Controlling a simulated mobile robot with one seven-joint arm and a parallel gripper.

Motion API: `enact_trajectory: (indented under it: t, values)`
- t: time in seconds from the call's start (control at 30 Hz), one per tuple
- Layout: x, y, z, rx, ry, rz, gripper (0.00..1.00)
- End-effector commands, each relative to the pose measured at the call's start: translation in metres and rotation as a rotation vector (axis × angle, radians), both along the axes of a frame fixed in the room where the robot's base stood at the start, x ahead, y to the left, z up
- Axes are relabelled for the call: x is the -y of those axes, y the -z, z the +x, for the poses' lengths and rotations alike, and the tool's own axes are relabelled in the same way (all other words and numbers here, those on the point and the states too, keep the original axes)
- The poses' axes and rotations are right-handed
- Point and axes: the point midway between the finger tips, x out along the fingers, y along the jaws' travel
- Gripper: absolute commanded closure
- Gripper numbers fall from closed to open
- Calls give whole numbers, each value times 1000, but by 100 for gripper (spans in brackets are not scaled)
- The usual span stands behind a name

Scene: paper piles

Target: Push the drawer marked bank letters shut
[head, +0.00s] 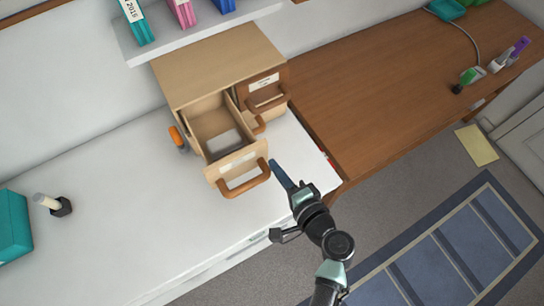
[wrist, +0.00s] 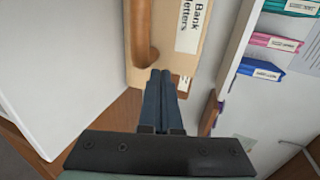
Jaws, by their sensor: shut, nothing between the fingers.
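A drawer (head: 238,163) stands pulled well out of the left side of a small wooden cabinet (head: 215,60), with pale paper (head: 225,143) inside. Its front has a brown handle (head: 246,187). In the wrist view a label reading "Bank letters" (wrist: 189,25) is on a pale wooden front beside a brown handle (wrist: 143,35). My gripper (head: 273,163) is shut and empty, with its blue fingers just right of the open drawer's handle. In the wrist view the fingertips (wrist: 163,74) overlap the labelled front's edge; I cannot tell whether they touch it.
A closed-looking drawer front with a label (head: 263,82) is on the cabinet's right side. An orange round object (head: 177,136) is beside the cabinet. A shelf with coloured binders (head: 183,12) hangs behind.

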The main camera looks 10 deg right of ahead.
Motion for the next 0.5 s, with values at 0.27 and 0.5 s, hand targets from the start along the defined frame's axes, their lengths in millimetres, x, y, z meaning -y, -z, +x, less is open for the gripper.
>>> enact_trajectory:
  t: [0.27, 0.5]
  values:
    - [-7, -1, 21, 0, 0, 0, 100]
    - [-7, 0, 22, 0, 0, 0, 100]
